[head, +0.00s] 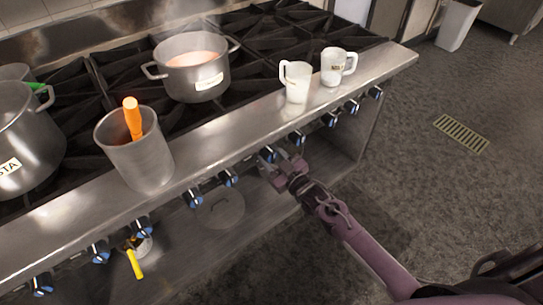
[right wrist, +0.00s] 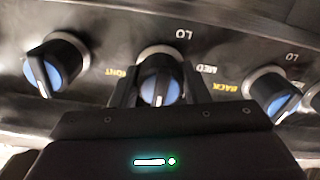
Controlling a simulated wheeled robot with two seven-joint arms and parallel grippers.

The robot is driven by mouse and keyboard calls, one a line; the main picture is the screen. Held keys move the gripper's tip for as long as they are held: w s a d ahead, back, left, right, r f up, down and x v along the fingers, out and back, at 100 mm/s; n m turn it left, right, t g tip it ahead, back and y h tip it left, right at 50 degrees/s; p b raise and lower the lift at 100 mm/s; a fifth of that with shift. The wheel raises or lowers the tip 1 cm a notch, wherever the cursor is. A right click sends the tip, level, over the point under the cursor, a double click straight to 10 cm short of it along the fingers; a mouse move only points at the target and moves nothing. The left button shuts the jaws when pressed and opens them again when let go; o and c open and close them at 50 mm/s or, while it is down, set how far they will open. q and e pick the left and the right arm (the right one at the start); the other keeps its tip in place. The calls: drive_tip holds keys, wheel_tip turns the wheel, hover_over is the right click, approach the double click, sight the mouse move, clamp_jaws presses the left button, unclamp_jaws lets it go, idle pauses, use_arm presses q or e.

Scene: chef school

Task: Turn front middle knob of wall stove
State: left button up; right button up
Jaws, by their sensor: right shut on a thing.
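The wall stove (head: 215,128) has a row of blue-faced knobs along its front. My right gripper (head: 268,160) is at the middle of this row, shut on one knob. In the right wrist view that knob (right wrist: 160,85) sits between the two fingers of my right gripper (right wrist: 158,95), with "LO" and "MED" marks around it. Its pointer is roughly vertical in that view. Another knob (right wrist: 55,65) shows to the left and one (right wrist: 275,90) to the right, both apart from the fingers. My left gripper is not in view.
A steel pot (head: 192,85) with pinkish contents stands on the burners. A metal container (head: 135,160) with an orange handle, and two white measuring cups (head: 296,88) (head: 333,72), stand on the front ledge. A large pot (head: 25,130) is at left. Floor (head: 440,190) at right is open.

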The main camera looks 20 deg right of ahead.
drive_tip(key=shift+f, duration=0.1)
drive_tip(key=o, duration=1)
drive_tip(key=shift+c, duration=0.2)
drive_tip(key=shift+s, duration=0.1)
drive_tip(key=v, duration=0.7)
drive_tip(key=shift+s+d, duration=0.15)
drive_tip(key=shift+s, duration=0.15)
